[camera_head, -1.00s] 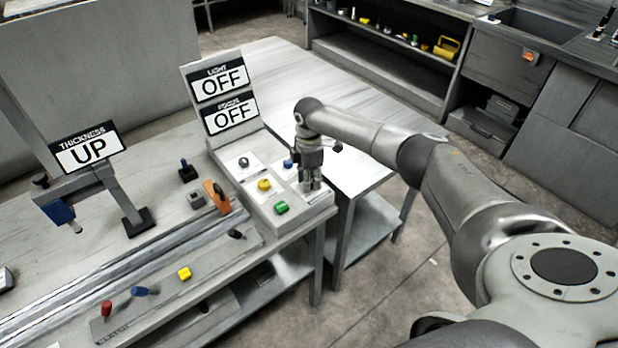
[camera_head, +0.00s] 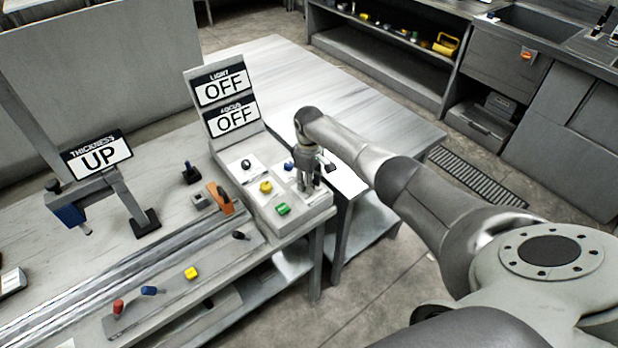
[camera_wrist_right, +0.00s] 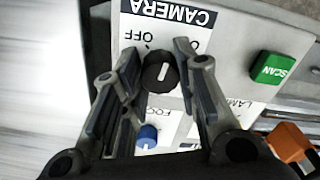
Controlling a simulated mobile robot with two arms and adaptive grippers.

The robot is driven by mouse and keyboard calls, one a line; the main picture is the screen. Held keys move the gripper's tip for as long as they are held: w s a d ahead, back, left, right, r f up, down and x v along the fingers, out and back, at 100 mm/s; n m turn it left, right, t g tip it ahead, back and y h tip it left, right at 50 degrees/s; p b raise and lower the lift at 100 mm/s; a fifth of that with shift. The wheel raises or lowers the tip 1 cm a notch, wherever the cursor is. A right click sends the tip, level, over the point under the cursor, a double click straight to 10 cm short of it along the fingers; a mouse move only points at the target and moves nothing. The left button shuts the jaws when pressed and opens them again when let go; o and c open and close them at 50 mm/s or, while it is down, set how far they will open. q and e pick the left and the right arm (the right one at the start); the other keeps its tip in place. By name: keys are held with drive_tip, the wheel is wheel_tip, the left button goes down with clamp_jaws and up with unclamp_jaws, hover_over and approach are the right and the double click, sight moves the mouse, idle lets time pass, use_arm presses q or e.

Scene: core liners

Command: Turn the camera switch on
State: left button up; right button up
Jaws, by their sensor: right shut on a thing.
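The camera switch (camera_wrist_right: 159,72) is a round black knob with a white pointer line, under an upside-down CAMERA label (camera_wrist_right: 170,12) in the right wrist view. OFF is printed at its upper left; the other marking is partly hidden by a finger. The pointer stands nearly upright in that view. My right gripper (camera_wrist_right: 158,66) is shut on the knob, one finger on each side. In the head view the right gripper (camera_head: 309,184) points down at the right end of the control panel (camera_head: 262,213) and hides the knob. My left gripper is not in view.
Beside the gripper are a green SCAN button (camera_wrist_right: 272,67) and a blue knob (camera_wrist_right: 147,135). A yellow button (camera_head: 265,187) and a black knob (camera_head: 246,164) stand further left. Signs behind read LIGHT OFF (camera_head: 223,89) and FOCUS OFF (camera_head: 233,118). An orange-handled part (camera_head: 220,197) lies left of the panel.

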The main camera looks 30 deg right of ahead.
drive_tip(key=m+p, duration=0.1)
drive_tip(key=m, duration=0.2)
drive_tip(key=shift+r+m, duration=0.15)
drive_tip(key=shift+m, duration=0.15)
drive_tip(key=shift+m+p, duration=0.75)
drive_tip(key=shift+m, duration=1.05)
drive_tip(key=shift+w, duration=0.1)
drive_tip(key=o, duration=1)
wheel_tip(320, 180, up, 12)
drive_tip(key=shift+f, duration=0.1)
